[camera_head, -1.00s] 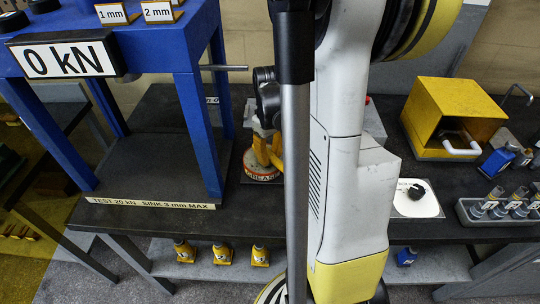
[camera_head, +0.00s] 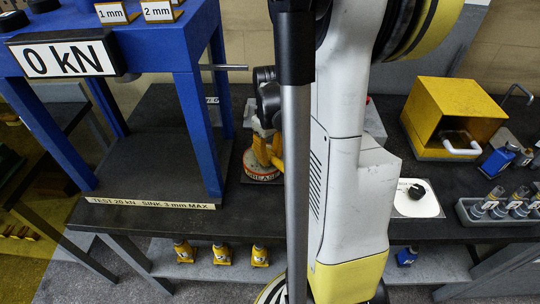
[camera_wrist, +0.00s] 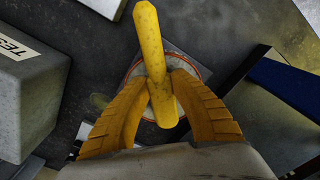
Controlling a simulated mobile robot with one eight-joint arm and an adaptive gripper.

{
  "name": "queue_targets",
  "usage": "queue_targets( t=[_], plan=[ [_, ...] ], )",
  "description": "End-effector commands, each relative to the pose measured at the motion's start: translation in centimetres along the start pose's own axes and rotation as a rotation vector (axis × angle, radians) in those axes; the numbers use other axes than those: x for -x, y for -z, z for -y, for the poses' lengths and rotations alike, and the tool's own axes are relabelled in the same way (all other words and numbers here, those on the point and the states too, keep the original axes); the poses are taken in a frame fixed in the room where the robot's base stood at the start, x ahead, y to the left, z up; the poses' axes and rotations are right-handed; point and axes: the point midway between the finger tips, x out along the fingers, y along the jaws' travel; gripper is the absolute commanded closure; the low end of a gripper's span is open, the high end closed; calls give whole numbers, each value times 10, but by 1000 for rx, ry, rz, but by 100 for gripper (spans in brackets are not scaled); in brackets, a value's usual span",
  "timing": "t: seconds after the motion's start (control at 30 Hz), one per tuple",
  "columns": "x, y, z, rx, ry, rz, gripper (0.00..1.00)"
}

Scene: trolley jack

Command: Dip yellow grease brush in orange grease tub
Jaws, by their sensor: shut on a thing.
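The grease tub (camera_head: 262,176) stands on the dark bench just right of the blue frame. It is a low round tub with an orange and white label; only its front shows below my gripper. My gripper (camera_head: 267,152) is right over it with yellow fingers pointing down. In the wrist view my gripper (camera_wrist: 160,82) is shut on the yellow grease brush (camera_wrist: 151,45), a long yellow handle lying between the fingers. The tub's round rim (camera_wrist: 184,62) shows behind the brush. The bristles are hidden, so I cannot tell whether they touch the grease.
The blue press frame (camera_head: 190,110) stands close on the left. A yellow box (camera_head: 425,100), a white plate with a black knob (camera_head: 418,207) and a grey rack (camera_head: 490,212) are on the right. Small yellow jacks (camera_head: 222,254) stand on the lower shelf. My arm blocks the middle.

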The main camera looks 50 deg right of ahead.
Motion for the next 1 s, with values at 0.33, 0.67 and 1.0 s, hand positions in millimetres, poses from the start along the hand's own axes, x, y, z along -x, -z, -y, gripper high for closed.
queue_targets(
  t=[0.33,0.67,1.0],
  plan=[
    [29,0,0,0,0,0,100],
    [58,0,0,0,0,0,100],
    [70,0,0,0,0,0,100]
  ],
)
